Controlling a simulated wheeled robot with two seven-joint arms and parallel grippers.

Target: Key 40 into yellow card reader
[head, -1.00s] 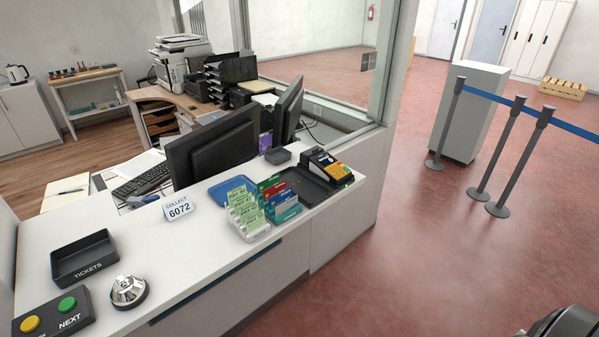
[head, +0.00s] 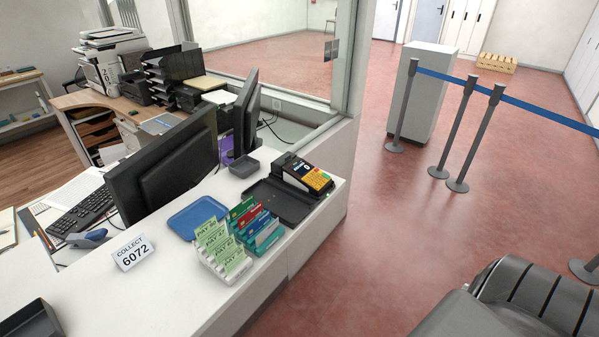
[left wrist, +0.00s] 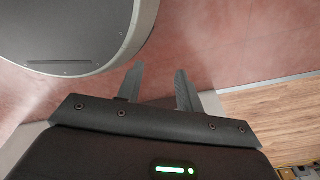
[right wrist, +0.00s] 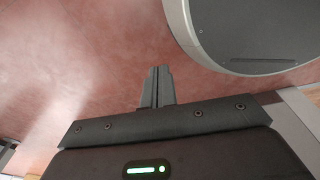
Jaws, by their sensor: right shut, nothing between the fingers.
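My left gripper (left wrist: 158,82) is open and empty above the red floor in the left wrist view. My right gripper (right wrist: 158,70) is shut with nothing in it, also over the floor in the right wrist view. Neither gripper shows in the head view, and both are away from the reader.
A dark tray (head: 281,202) lies by the reader. A rack of green PAY cards (head: 217,244) and coloured cards (head: 255,226) stands left of it, before a blue tray (head: 195,217).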

